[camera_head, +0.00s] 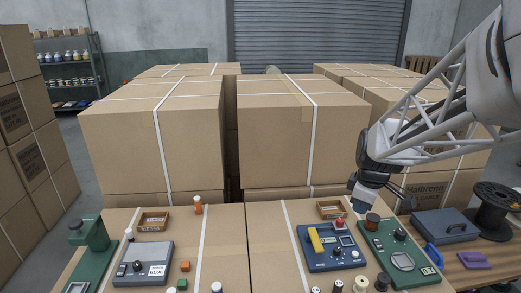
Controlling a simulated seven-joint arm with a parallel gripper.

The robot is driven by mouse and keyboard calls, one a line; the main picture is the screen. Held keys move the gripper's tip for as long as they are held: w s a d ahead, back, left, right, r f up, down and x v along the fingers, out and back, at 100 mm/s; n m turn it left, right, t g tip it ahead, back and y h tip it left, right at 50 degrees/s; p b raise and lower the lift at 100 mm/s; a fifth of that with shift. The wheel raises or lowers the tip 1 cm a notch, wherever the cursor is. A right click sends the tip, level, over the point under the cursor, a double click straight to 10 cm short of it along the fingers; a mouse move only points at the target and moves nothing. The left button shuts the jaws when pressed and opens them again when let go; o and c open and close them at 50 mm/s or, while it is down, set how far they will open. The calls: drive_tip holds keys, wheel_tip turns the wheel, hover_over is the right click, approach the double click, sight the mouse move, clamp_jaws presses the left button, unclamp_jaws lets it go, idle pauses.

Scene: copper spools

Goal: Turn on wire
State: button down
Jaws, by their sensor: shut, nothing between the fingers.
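A blue control box (332,259) with a yellow handle (315,240), a red knob (340,222) and small dials lies on the cartons at the lower right. A green device (409,242) with a copper-brown spool or knob (372,220) and a round grey dial lies beside it. A grey box (146,257) with black knobs and a white label lies at the lower left. I cannot tell which one is marked wire. My gripper (359,207) is shut and empty, pointing down just above and left of the copper-brown part; contact is unclear.
A green stand-like device (92,242) is at the far left. Small wooden trays (152,222), bottles and several spools stand around. A black reel (494,208), a dark case (445,225) and a purple item (474,260) lie at the right. Tall cartons (152,140) block the back.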

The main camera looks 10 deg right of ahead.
drive_tip(key=w+d+f+n, duration=0.4)
drive_tip(key=w+d+f, duration=0.15)
drive_tip(key=d, duration=0.25)
drive_tip(key=n, duration=0.4)
hover_over(376, 240)
drive_tip(key=s, duration=0.2)
wheel_tip(376, 240, down, 6)
drive_tip(key=shift+s, duration=0.15)
drive_tip(key=shift+f, duration=0.2)
drive_tip(key=shift+w+f, duration=0.35)
drive_tip(key=shift+f, duration=1.9)
drive_tip(key=shift+w+f, duration=0.3)
drive_tip(key=shift+f, duration=2)
drive_tip(key=shift+w+f, duration=0.35)
drive_tip(key=shift+f, duration=1.9)
drive_tip(key=shift+f+g, duration=0.1)
drive_tip(key=shift+g, duration=0.2)
